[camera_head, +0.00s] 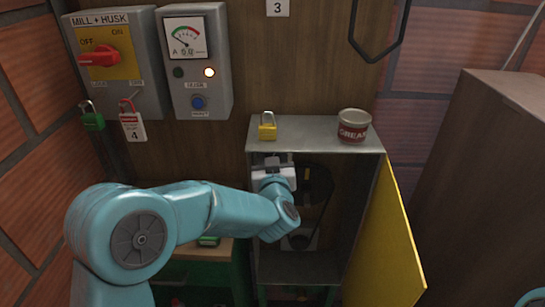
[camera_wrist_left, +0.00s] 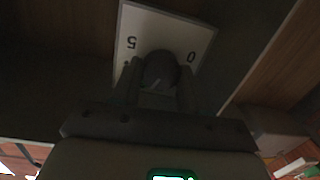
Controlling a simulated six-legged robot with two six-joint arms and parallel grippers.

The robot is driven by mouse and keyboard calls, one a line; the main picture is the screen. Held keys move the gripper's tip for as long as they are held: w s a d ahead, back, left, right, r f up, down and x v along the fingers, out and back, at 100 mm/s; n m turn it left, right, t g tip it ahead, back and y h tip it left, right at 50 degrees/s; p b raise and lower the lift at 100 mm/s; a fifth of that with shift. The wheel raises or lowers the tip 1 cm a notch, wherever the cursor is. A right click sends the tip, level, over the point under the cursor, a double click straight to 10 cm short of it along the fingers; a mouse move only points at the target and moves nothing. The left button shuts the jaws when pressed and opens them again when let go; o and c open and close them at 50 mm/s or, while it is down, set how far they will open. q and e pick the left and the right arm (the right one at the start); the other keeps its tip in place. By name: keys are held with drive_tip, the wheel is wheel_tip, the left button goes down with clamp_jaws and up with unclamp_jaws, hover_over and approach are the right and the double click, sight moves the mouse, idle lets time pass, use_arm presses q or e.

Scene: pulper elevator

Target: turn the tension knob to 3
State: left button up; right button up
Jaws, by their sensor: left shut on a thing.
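The tension knob (camera_wrist_left: 160,70) is a dark round knob on a white dial plate (camera_wrist_left: 190,35) in the left wrist view. The figures 5 and 0 show upside down on the plate; a 3 and the knob's pointer cannot be made out. My left gripper (camera_wrist_left: 158,88) is shut on the knob, one finger on each side. In the head view my left gripper (camera_head: 273,162) reaches into the upper part of the open grey cabinet (camera_head: 325,133), and my arm hides the knob there. My right gripper is not in view.
The cabinet's yellow door (camera_head: 385,245) stands open to the right. A yellow padlock (camera_head: 268,131) and a grease can (camera_head: 353,126) stand on its top. A switch box (camera_head: 120,85) and a meter box (camera_head: 213,98) hang at the left. A brown box (camera_head: 490,180) is at the right.

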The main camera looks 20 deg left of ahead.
use_arm(q)
drive_tip(key=shift+f, duration=0.1)
idle(0.3)
drive_tip(key=o, duration=1)
drive_tip(key=shift+o, duration=0.2)
drive_tip(key=b+v, duration=0.2)
drive_tip(key=v, duration=1.4)
drive_tip(key=shift+b, duration=0.35)
drive_tip(key=shift+s+d, duration=0.1)
drive_tip(key=shift+s, duration=0.05)
